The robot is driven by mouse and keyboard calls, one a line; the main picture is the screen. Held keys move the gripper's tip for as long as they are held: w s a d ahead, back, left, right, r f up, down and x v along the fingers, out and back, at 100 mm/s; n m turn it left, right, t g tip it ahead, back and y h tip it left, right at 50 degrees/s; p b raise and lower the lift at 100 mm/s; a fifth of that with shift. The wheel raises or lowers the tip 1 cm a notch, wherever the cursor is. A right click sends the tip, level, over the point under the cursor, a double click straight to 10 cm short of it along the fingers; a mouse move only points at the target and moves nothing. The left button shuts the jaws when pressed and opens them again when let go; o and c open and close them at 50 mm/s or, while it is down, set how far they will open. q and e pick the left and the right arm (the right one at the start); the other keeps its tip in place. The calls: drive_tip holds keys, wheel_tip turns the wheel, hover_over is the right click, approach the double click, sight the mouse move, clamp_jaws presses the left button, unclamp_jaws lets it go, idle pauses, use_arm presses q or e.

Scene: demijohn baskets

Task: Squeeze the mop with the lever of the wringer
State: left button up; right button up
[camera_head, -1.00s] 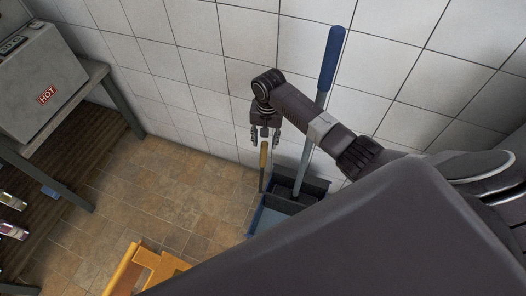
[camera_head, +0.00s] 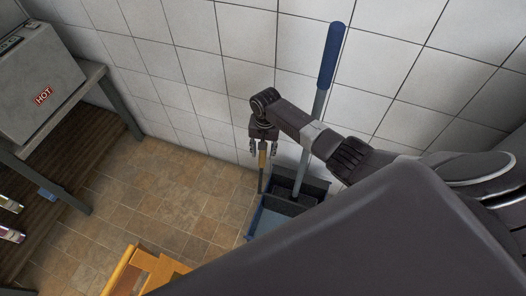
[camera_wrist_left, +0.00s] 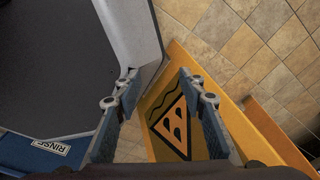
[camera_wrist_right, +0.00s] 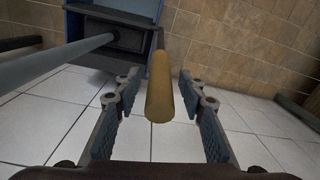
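The mop has a grey pole with a blue grip (camera_head: 332,58) and stands in the dark wringer (camera_head: 309,188) of the blue bucket (camera_head: 270,222), leaning by the wall. The wringer lever has a tan handle (camera_wrist_right: 162,95) pointing up. My right gripper (camera_wrist_right: 163,97) is open, with the lever handle between its fingers; no clear contact shows. In the head view my right gripper (camera_head: 263,150) is just above the handle. My left gripper (camera_wrist_left: 158,90) is open and empty above a yellow sign (camera_wrist_left: 190,112). The mop's head is hidden.
A table with a grey box marked HOT (camera_head: 40,85) stands at the left, with bottles (camera_head: 10,234) below. The yellow sign (camera_head: 140,268) is at the bottom of the head view. Tiled floor (camera_head: 165,190) between is clear. A blue edge labelled RINSE (camera_wrist_left: 52,146) shows in the left wrist view.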

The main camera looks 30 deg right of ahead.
clamp_jaws()
drive_tip(key=s+a+t+h+p, duration=0.2)
drive_tip(key=s+a+p, duration=0.4)
drive_tip(key=p, duration=0.3)
drive_tip(key=shift+a+f+h, duration=0.15)
drive_tip(key=shift+a+h, duration=0.2)
drive_tip(key=shift+h, duration=0.05)
drive_tip(key=shift+s, duration=0.15)
drive_tip(key=shift+c, duration=0.5)
unclamp_jaws()
drive_tip(key=shift+o, duration=0.8)
drive_tip(key=shift+t, duration=0.3)
